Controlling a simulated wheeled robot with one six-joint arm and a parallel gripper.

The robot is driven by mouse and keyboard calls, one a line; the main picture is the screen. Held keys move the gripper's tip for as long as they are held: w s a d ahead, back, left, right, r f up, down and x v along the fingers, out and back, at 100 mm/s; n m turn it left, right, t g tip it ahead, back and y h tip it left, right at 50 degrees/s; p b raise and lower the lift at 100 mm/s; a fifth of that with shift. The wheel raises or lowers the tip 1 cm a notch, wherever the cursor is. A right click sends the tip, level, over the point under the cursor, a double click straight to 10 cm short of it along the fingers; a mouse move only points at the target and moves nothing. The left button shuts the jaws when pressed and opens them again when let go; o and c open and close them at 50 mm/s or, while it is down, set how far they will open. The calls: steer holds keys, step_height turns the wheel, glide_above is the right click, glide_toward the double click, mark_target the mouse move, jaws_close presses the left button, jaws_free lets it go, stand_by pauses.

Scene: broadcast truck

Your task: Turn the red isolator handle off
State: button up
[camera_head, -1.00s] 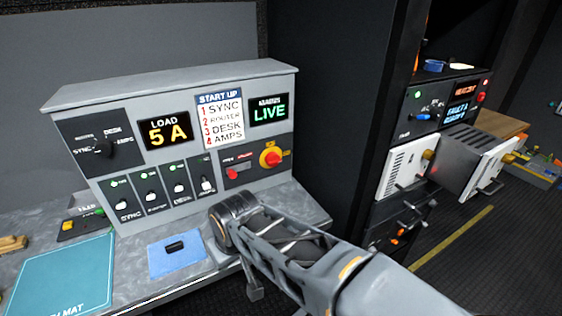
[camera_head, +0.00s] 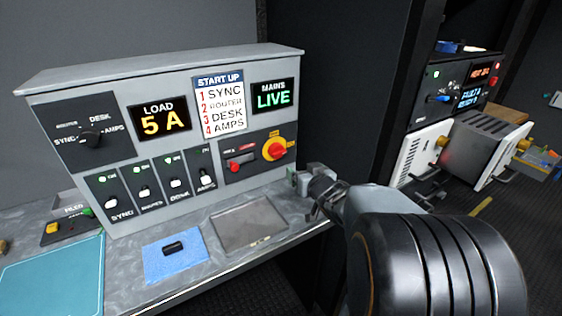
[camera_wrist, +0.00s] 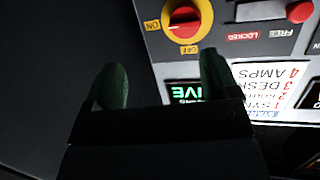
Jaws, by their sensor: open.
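The red isolator handle (camera_head: 276,151) sits on a round yellow plate at the right end of the grey panel's lower row. In the wrist view the red handle (camera_wrist: 183,17) shows at the top, upside down, with ON and OFF labels on the yellow plate around it. My gripper (camera_head: 306,180) is just right of and below the handle in the head view, apart from it. In the wrist view my gripper's two green fingers (camera_wrist: 160,85) are spread with nothing between them. The MAINS display (camera_head: 273,96) reads LIVE.
A red sliding lock (camera_head: 240,163) marked LOCKED and FREE is left of the handle. Several breaker switches (camera_head: 174,183) stand further left. A grey tray (camera_head: 248,222) and a blue mat (camera_head: 175,256) lie on the counter below. A dark rack wall is close on the right.

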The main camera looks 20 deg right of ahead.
mark_target(280, 155)
steer(key=w+y, duration=0.1)
steer(key=w, duration=0.3)
steer(key=w+a+n+t+y, duration=0.1)
steer(key=w+y, duration=0.1)
steer(key=w, duration=0.2)
steer(key=w+a+f+t+y, duration=0.1)
steer(key=w, duration=0.4)
steer(key=shift+a+f+y+b, duration=0.1)
steer(key=shift+y+b, duration=0.2)
steer(key=shift+b, duration=0.1)
steer(key=shift+c, duration=0.4)
steer(key=c, duration=0.8)
